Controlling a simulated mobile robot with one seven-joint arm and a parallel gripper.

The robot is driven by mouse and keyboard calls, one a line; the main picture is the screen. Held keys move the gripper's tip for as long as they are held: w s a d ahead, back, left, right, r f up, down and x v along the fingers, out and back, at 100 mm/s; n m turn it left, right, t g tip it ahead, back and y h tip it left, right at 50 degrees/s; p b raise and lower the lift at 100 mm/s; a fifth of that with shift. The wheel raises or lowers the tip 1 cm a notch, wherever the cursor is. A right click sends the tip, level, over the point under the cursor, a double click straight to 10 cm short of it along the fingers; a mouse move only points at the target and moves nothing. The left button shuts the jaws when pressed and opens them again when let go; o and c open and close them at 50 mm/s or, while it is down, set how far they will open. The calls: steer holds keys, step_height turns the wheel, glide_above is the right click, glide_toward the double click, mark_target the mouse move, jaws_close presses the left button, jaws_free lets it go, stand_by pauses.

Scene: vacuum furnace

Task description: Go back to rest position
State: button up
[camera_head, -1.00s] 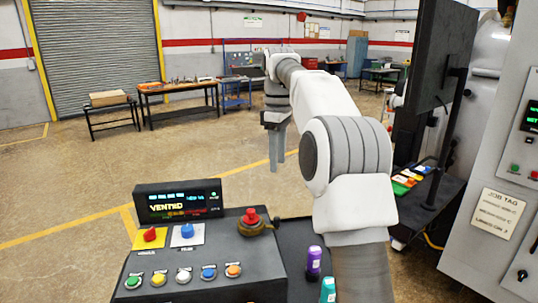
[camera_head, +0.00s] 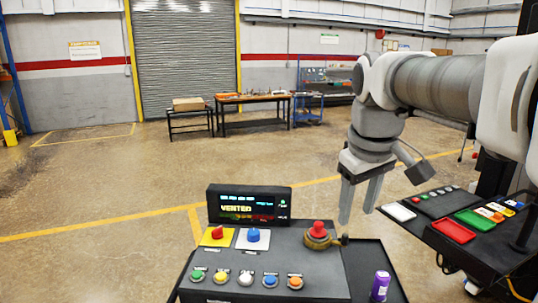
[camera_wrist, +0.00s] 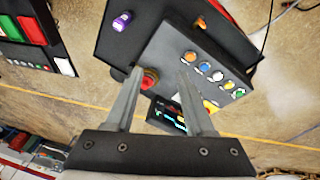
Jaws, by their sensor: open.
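My gripper (camera_head: 359,200) hangs with its fingers pointing down, just right of and beyond the black control console (camera_head: 330,262). In the wrist view the two fingers of my gripper (camera_wrist: 160,72) are spread apart with nothing held between them. The console carries a red knob on a brass base (camera_head: 319,232), a display reading "VENTED" (camera_head: 249,204), a red knob on a yellow plate (camera_head: 216,234), a blue knob on a white plate (camera_head: 253,236) and a row of coloured buttons (camera_head: 245,279). A purple bottle (camera_head: 380,287) stands at the console's right; it also shows in the wrist view (camera_wrist: 122,22).
A dark panel with coloured plates and buttons (camera_head: 452,229) lies at the right, close to my arm. Tables (camera_head: 252,124) and a blue cart (camera_head: 308,108) stand far back before a roller shutter (camera_head: 186,55). The floor (camera_head: 100,175) at left and middle is clear.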

steer(key=s+a+f+m+t+b, duration=0.1)
steer(key=s+f+m, duration=0.3)
steer(key=s+f, duration=0.7)
steer(key=s+t, duration=0.1)
steer(key=s, duration=0.3)
steer(key=shift+s+f+m+y, duration=0.2)
steer(key=shift+f+m+y, duration=0.1)
steer(key=shift+f+m, duration=0.1)
